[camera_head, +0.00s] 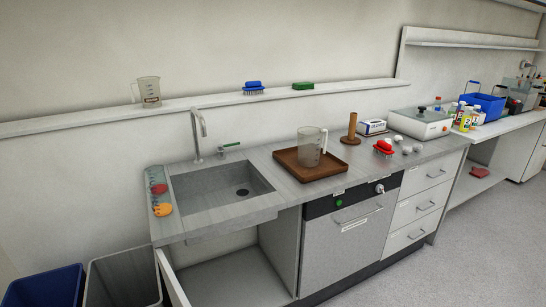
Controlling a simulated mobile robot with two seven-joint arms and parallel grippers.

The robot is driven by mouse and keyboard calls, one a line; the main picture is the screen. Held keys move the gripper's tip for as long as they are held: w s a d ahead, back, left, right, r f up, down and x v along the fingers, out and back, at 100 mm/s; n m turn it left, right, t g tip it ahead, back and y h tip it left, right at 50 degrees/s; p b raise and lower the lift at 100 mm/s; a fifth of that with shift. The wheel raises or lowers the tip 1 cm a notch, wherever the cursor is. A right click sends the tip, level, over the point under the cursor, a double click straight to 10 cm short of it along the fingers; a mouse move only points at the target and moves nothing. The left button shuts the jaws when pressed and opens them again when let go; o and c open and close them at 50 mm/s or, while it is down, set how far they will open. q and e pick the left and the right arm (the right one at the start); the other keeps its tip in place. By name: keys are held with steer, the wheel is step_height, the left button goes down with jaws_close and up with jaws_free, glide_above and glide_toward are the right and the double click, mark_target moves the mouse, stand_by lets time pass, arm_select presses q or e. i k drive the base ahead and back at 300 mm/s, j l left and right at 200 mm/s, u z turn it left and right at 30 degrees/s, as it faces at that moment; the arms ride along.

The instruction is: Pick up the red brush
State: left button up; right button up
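The red brush (384,146) sits on the grey counter, right of the brown tray (329,168) and in front of the white box. Its bristles seem to point down, like those of the blue brush on the shelf. Small pale round things (406,150) lie just right of it. Neither of my grippers is in view.
A clear jug (309,150) stands in the tray; a wooden holder (351,130) stands behind. A blue brush (253,86) and green sponge (303,86) sit on the wall shelf (200,101). The sink (225,192) is left. Grey floor (440,260) is open at right.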

mark_target(383, 148)
steer(key=u, duration=0.85)
steer(key=z, duration=1.5)
